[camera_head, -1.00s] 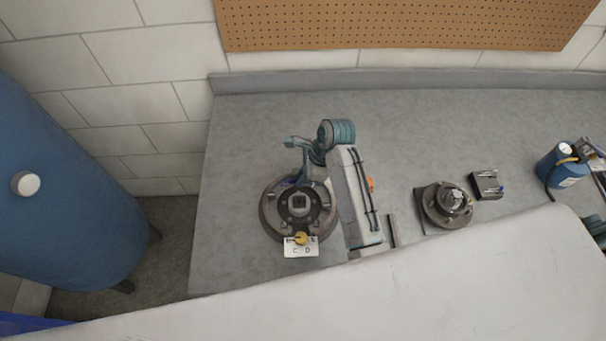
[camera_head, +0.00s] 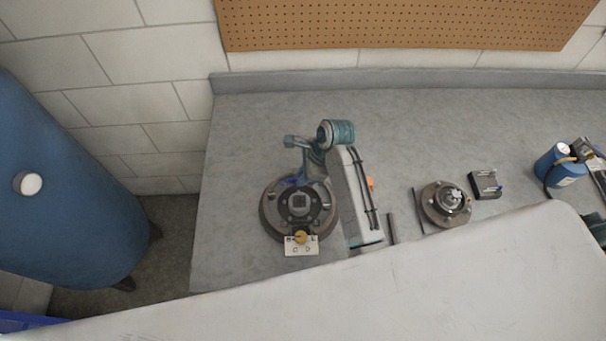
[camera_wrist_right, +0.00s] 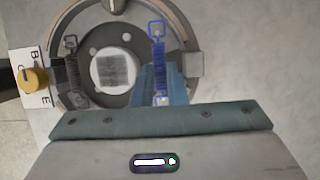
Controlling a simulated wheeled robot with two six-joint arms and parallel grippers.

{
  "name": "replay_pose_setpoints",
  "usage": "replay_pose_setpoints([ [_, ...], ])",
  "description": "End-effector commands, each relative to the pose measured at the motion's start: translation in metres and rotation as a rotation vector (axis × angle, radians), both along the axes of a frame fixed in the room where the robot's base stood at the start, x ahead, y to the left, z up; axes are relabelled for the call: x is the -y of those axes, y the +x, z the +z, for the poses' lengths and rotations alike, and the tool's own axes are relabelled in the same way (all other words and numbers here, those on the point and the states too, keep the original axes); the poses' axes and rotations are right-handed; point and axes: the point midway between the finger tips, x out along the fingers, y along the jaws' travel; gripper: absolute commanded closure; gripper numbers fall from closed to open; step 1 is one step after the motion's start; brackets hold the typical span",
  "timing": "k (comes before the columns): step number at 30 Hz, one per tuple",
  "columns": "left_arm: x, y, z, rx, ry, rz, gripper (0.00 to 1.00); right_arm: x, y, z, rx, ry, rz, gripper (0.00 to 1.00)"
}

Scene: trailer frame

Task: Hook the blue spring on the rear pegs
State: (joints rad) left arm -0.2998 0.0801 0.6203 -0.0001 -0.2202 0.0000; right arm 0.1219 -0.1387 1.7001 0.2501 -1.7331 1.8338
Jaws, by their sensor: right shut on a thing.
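The blue spring (camera_wrist_right: 158,50) stands out in the right wrist view, with an open loop at its upper end. My right gripper (camera_wrist_right: 160,92) is shut on its lower part. In the head view the gripper (camera_head: 293,181) is over the upper left of the round brake assembly (camera_head: 268,217), and the spring is hard to tell from the fingers. The wrist view shows the assembly's dark ring (camera_wrist_right: 183,22) behind the spring. I cannot make out the rear pegs or whether the loop touches one. My left gripper is not in view.
A lettered white card (camera_head: 301,248) with a yellow knob (camera_head: 300,237) lies at the assembly's front edge. To the right are another hub (camera_head: 433,211), a small black box (camera_head: 486,184) and a blue can (camera_head: 560,168). The bench behind is clear.

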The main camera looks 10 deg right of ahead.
Motion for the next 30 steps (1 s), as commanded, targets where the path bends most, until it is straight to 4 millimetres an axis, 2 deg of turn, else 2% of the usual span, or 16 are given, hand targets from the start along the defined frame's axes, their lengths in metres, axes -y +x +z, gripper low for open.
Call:
replay_pose_setpoints([
  [30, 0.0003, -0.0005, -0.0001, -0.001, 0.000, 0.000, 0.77, 0.0001, -0.0003, -0.0085, 0.000, 0.000, 0.000, 1.00],
])
